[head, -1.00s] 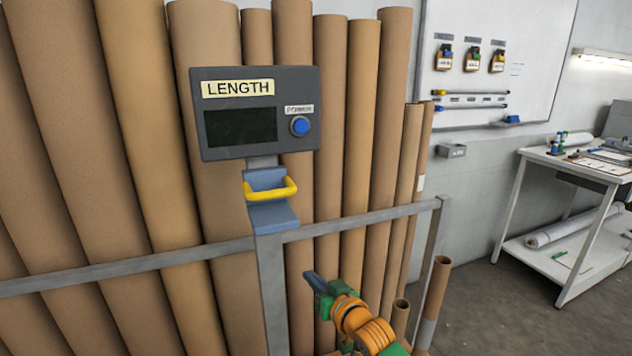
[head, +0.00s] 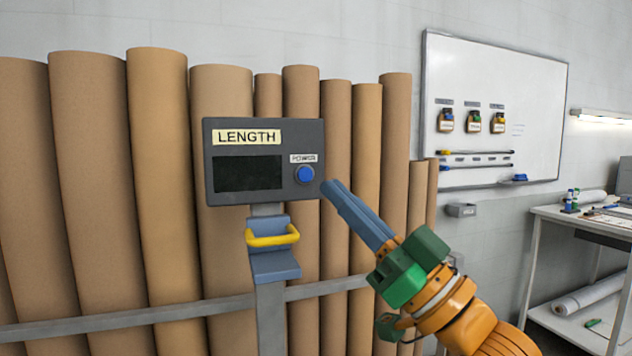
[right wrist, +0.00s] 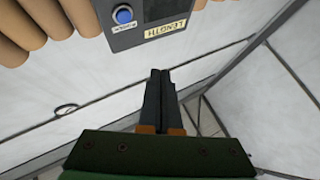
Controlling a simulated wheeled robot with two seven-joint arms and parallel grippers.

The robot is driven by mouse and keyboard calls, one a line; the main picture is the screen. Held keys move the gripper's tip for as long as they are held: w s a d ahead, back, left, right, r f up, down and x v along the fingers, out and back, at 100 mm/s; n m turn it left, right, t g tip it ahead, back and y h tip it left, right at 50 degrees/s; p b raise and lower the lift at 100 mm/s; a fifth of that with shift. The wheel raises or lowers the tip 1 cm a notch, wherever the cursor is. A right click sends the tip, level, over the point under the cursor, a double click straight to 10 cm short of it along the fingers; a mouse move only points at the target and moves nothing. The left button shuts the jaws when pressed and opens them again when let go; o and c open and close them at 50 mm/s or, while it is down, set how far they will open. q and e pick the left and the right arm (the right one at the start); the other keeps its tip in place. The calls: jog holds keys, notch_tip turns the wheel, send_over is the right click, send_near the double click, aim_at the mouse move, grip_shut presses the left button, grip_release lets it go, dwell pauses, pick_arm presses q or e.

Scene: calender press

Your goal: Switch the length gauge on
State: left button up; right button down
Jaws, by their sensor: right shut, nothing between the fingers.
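The length gauge (head: 264,160) is a dark grey box on a post, with a yellow LENGTH label, a dark blank screen (head: 247,173) and a round blue power button (head: 304,175) at its right. In the right wrist view the gauge (right wrist: 150,20) is upside down, with its blue button (right wrist: 122,15) near the top. My right gripper (head: 327,188) is shut and empty. Its blue-grey fingertips are just right of the button in the head view, near the gauge's lower right edge. The fingers also show in the right wrist view (right wrist: 160,75). My left gripper is not in view.
Tall brown cardboard tubes (head: 160,200) stand behind the gauge. A grey rail (head: 150,316) runs in front of them. A blue bracket with a yellow handle (head: 272,238) is below the gauge. A whiteboard (head: 495,110) and a white workbench (head: 580,212) are at the right.

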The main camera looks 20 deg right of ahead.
aim_at(305, 174)
dwell(0.3)
jog(key=w+p, duration=0.2)
jog(key=w, duration=0.2)
jog(key=w+p, duration=0.2)
jog(key=w, duration=0.2)
jog(key=shift+w+a, duration=0.2)
jog(key=shift+w, duration=0.2)
jog(key=shift+p, duration=0.3)
dwell(1.4)
jog(key=shift+w+r+p, duration=0.15)
jog(key=shift+w+p, duration=0.2)
jog(key=shift+p, duration=0.05)
jog(key=shift+w, duration=0.1)
